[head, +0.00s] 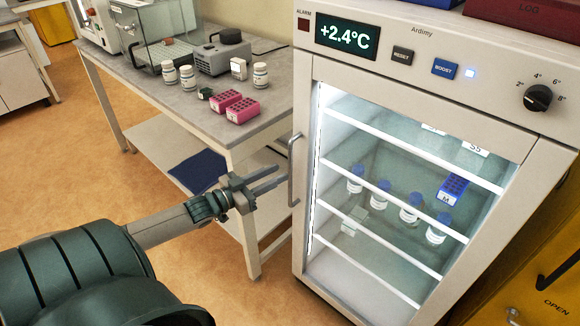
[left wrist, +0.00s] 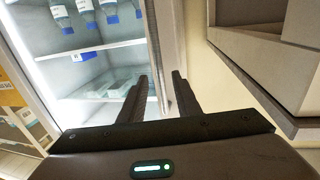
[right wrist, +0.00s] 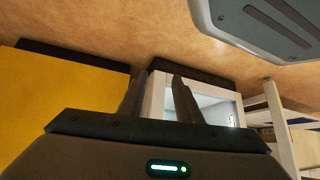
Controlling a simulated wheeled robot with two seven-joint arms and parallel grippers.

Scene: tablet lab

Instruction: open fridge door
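The white fridge (head: 425,85) stands at the right in the head view, its glass door (head: 400,175) shut, with lit shelves behind it. A grey vertical bar handle (head: 291,170) is on the door's left edge. My left gripper (head: 280,177) is open and empty, its fingers pointing at the handle from the left, just short of it. My right gripper (right wrist: 159,76) is open and empty in the right wrist view, out of the head view.
A lab table (head: 180,85) with vials, pink racks (head: 235,108) and instruments stands left of the fridge, its corner near my left gripper. A yellow cabinet (head: 540,245) stands at the right. Orange floor (head: 60,190) is free at the left.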

